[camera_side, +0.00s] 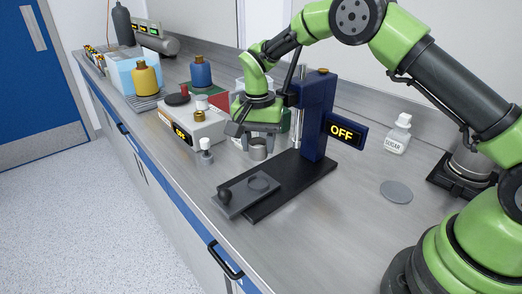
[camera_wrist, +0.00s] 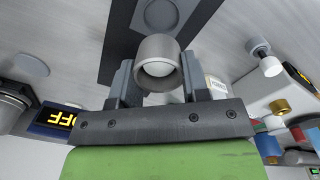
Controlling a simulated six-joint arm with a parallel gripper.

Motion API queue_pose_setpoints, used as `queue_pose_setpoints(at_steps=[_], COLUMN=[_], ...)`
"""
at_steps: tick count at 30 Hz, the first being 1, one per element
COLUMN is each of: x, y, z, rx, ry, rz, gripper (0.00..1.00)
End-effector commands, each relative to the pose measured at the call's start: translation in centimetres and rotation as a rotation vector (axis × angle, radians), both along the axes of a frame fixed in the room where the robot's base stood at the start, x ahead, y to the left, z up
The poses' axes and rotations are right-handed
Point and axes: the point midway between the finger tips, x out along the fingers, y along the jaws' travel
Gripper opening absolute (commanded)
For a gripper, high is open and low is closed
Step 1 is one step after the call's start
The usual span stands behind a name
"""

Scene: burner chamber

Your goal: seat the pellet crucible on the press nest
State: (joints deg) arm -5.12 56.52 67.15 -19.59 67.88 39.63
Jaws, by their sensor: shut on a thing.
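The pellet crucible (camera_side: 258,151) is a small grey metal cup. My gripper (camera_side: 254,136) is shut on it and holds it upright above the bench, beside the press column. In the wrist view the crucible (camera_wrist: 157,50) sits between the two fingers of my gripper (camera_wrist: 156,78), with a pale round inside it. The press nest (camera_side: 257,184) is a round seat on the dark sliding plate of the press (camera_side: 293,183). The crucible is apart from the nest, above and behind it in the side view. The nest also shows in the wrist view (camera_wrist: 160,14), beyond the crucible.
The blue press column (camera_side: 316,112) with its OFF display (camera_side: 345,131) stands close right of my gripper. A white-capped small post (camera_side: 205,150) and a grey OFF box (camera_side: 193,124) stand left. A sugar bottle (camera_side: 398,137) and flat grey disc (camera_side: 396,191) are right. The front bench is clear.

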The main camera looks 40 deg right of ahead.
Motion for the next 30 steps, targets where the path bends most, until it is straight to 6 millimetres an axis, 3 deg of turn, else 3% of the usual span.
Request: queue_pose_setpoints(at_steps=[11,30], x=[0.0,0.0], y=[0.0,0.0], z=[-0.2,-5.3], rx=[0.002,0.002], ry=[-0.001,-0.001], rz=[0.0,0.001], gripper=[0.0,0.0])
